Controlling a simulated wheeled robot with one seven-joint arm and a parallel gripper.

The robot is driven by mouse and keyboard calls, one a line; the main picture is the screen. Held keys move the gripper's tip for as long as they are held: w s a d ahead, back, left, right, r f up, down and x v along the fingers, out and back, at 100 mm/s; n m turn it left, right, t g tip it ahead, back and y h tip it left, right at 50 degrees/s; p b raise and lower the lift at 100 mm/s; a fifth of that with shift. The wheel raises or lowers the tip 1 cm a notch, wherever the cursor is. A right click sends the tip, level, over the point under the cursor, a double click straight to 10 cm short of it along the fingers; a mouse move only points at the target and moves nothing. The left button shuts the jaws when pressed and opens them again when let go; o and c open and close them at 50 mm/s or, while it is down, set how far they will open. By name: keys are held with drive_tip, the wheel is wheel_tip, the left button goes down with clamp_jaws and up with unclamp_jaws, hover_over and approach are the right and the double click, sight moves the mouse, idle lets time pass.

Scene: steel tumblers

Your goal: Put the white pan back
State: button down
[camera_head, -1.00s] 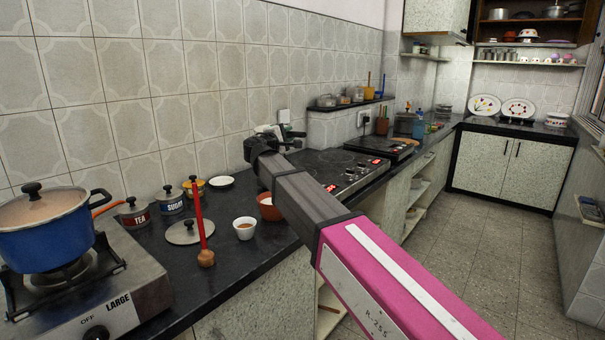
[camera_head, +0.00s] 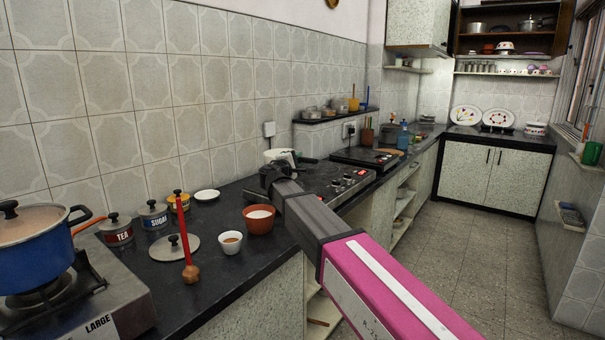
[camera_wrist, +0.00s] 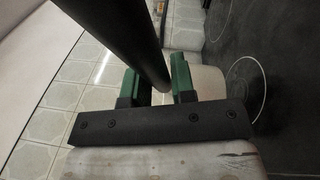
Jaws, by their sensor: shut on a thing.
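The white pan (camera_head: 277,154) shows in the head view above the near left part of the black hob, close to the tiled wall. It is small there and partly hidden behind my gripper (camera_head: 287,165). In the wrist view a dark round handle (camera_wrist: 128,42) passes between the green fingers of my gripper (camera_wrist: 155,82). The fingers are shut on it. The hob (camera_wrist: 285,75) with a ring mark lies to the right in that view. I cannot tell whether the pan touches the hob.
The hob (camera_head: 340,182) has red-lit controls at its front. A brown bowl (camera_head: 259,220), a white cup (camera_head: 230,243), a lid (camera_head: 174,248) and a red-handled tool (camera_head: 184,231) stand on the counter to the left. A blue pot (camera_head: 35,258) sits on the gas stove.

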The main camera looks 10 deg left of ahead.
drive_tip(key=shift+w+d+f, duration=0.6)
drive_tip(key=shift+d+f, duration=0.05)
drive_tip(key=shift+d, duration=0.25)
drive_tip(key=shift+f, duration=1.8)
drive_tip(key=c, duration=1)
unclamp_jaws()
drive_tip(key=shift+o, duration=0.2)
drive_tip(key=shift+f, duration=0.1)
drive_tip(key=shift+f, duration=0.15)
drive_tip(key=v, duration=1)
drive_tip(key=shift+s+f, duration=0.25)
drive_tip(key=shift+s, duration=0.15)
